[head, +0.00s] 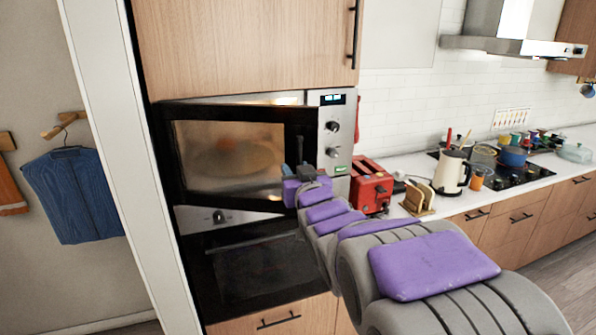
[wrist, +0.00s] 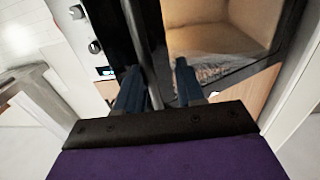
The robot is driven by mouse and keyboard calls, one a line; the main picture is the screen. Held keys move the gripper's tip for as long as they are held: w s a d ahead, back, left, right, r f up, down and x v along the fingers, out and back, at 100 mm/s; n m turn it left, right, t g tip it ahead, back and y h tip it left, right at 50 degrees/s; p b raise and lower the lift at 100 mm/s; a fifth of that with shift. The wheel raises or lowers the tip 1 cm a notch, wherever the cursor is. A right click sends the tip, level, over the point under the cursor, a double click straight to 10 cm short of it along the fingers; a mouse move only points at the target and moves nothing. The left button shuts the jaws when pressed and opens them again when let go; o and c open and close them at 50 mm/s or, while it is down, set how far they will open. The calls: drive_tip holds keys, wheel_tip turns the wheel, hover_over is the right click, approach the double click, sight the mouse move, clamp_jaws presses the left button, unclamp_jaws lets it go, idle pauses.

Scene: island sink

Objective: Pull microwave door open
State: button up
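The microwave (head: 340,150) is built into a tall wooden cabinet. Its black-framed door (head: 180,150) has a window and looks slightly ajar, with a lit gap along its top edge. The control panel with knobs is on the right. My gripper (head: 297,172) is at the door's right side. In the wrist view, my gripper (wrist: 158,80) has its two blue fingers apart, with the grey bar handle (wrist: 143,40) between them, closer to the left finger. The handle's contact with the fingers is unclear. The beige microwave interior (wrist: 215,20) shows on the right.
An oven (head: 255,270) sits below the microwave. A red toaster (head: 371,187) stands on the counter just right of the cabinet, with a kettle (head: 452,172) and a hob with pots further right. A blue garment (head: 75,195) hangs on the left wall.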

drive_tip(key=s+b, duration=0.6)
drive_tip(key=s, duration=1.4)
drive_tip(key=shift+a, duration=0.45)
idle(1.0)
idle(0.4)
